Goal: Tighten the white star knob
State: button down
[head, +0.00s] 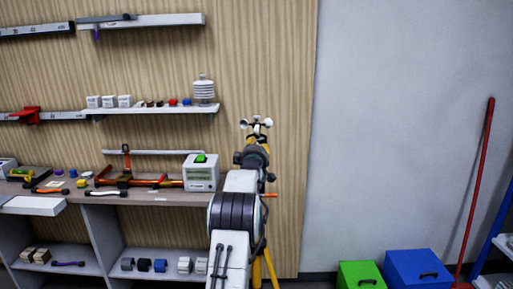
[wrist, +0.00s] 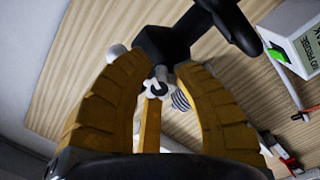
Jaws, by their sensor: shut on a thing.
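The white star knob (wrist: 155,91) shows in the wrist view between the two yellow-brown fingers of my gripper (wrist: 157,75), small and with a dark centre. My gripper is shut on it; the exact contact is partly hidden. Just beyond the knob is a black fitting (wrist: 165,42), and a yellow post (wrist: 150,127) shows between the fingers. In the head view a cup-type wind sensor (head: 257,124) stands above the end of my arm, over yellow tripod legs (head: 270,267). The knob is hidden in the head view behind my arm.
Left of my arm a bench (head: 150,197) carries a white box with a display (head: 200,174) and several tools. A shelf (head: 150,107) holds a white louvred shield (head: 203,89). Green (head: 362,276) and blue (head: 420,267) boxes stand at the right.

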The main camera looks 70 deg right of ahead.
jog(key=shift+m+b, duration=0.5)
jog(key=shift+w+r+m, duration=0.1)
jog(key=shift+r+m, duration=0.05)
jog(key=shift+m, duration=0.15)
jog(key=c, duration=0.9)
grip_release()
jog(key=shift+c, duration=0.2)
jog(key=v, duration=0.7)
jog(key=shift+a, duration=0.4)
